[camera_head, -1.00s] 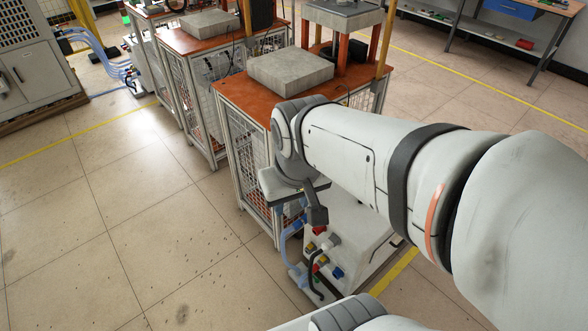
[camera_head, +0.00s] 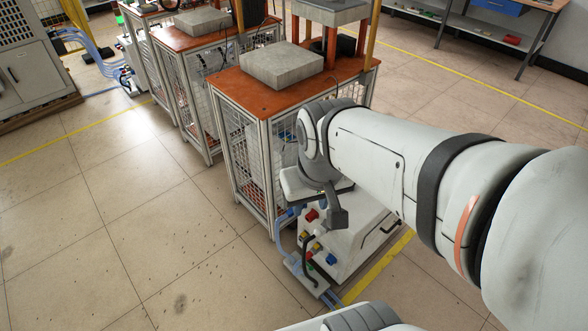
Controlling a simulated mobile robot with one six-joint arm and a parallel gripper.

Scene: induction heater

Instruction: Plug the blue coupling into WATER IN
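A white heater unit (camera_head: 352,240) stands on the floor beside the front workbench, with red, yellow and blue fittings on its front. One blue fitting (camera_head: 331,259) sits low on that face; I cannot tell whether it is the blue coupling or a fixed part. A light blue hose (camera_head: 279,230) runs down the unit's left side, with a darker blue piece near its top. No WATER IN label is readable. My gripper (camera_head: 337,218) is in front of the unit's upper part and hides some of it. Its fingers are too small to read, and I cannot tell if it holds anything.
The front workbench (camera_head: 232,82) has a caged base and bears a grey block (camera_head: 281,66). A black hose (camera_head: 308,258) curves down before the unit. A low base with hoses (camera_head: 312,280) lies at its foot. The tiled floor to the left is clear.

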